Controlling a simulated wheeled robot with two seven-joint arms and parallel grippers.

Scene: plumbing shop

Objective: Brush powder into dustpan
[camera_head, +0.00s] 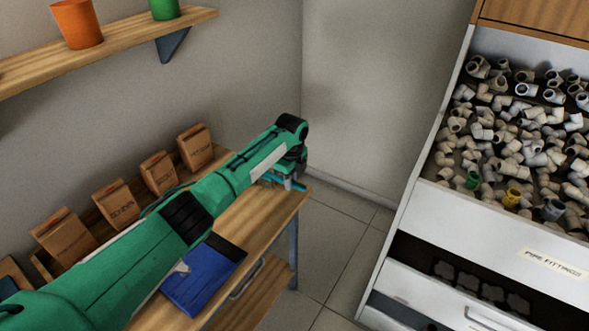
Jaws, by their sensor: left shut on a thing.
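My left arm reaches in from the lower left across the wooden bench (268,222). My left gripper (289,179) is over the bench's far right corner. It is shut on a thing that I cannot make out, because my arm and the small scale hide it. A blue flat object with a dark edge, which looks like the dustpan (207,275), lies on the bench near its front edge, partly behind my arm. No powder and no clear brush can be made out. My right gripper is not in view.
Several brown cardboard boxes (116,204) stand along the wall behind my arm. A shelf (115,47) above holds an orange pot (77,24) and a green pot (164,8). A white cabinet (480,228) with pipe fittings stands right, across a gap of open floor (335,245).

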